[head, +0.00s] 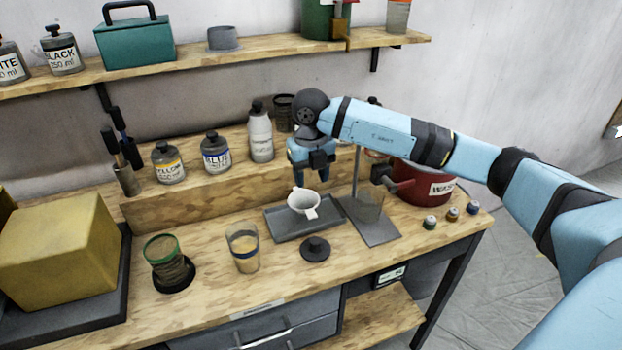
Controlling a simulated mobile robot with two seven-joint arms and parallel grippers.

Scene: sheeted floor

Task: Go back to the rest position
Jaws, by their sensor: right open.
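My right arm reaches in from the right across the workbench. My right gripper (312,174) points down, open and empty, just above and behind a small white cup with tabs (303,203). There is a visible gap between the fingers and the cup as far as this view shows. The cup rests on a dark grey tray (277,226). My left gripper and left arm are not in view.
On the bench stand a glass with tan liquid (243,252), a green-rimmed jar (163,262), a black round lid (315,249) and a red waste pot (424,187). Bottles such as the blue-label one (215,155) stand on a raised step. A shelf (190,66) runs above.

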